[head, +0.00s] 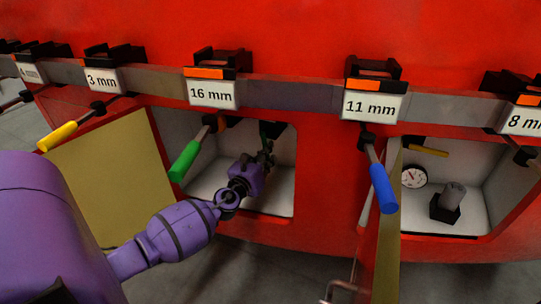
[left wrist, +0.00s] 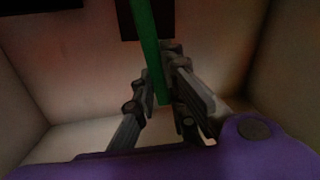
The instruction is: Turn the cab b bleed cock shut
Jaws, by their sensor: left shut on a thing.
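My left gripper (head: 265,160) reaches into the open white-walled compartment (head: 285,190) under the 16 mm label. In the left wrist view, its fingers (left wrist: 165,105) are shut on a green lever (left wrist: 152,50), which runs down between them from a dark mount (left wrist: 128,25). The lever's upper part also shows in the head view (head: 271,130); the fingers hide part of it. I take it for a bleed cock handle, but no cab marking is readable. A yellow lever (head: 428,147) lies nearly level in the right compartment. My right gripper is not in view.
A tool rail (head: 290,95) crosses the red nose. Yellow-handled (head: 60,135), green-handled (head: 185,160) and blue-handled (head: 382,187) tools hang from it. Open doors stand left (head: 110,175) and between compartments (head: 388,240). The right compartment holds a gauge (head: 413,176) and a grey knob (head: 453,195).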

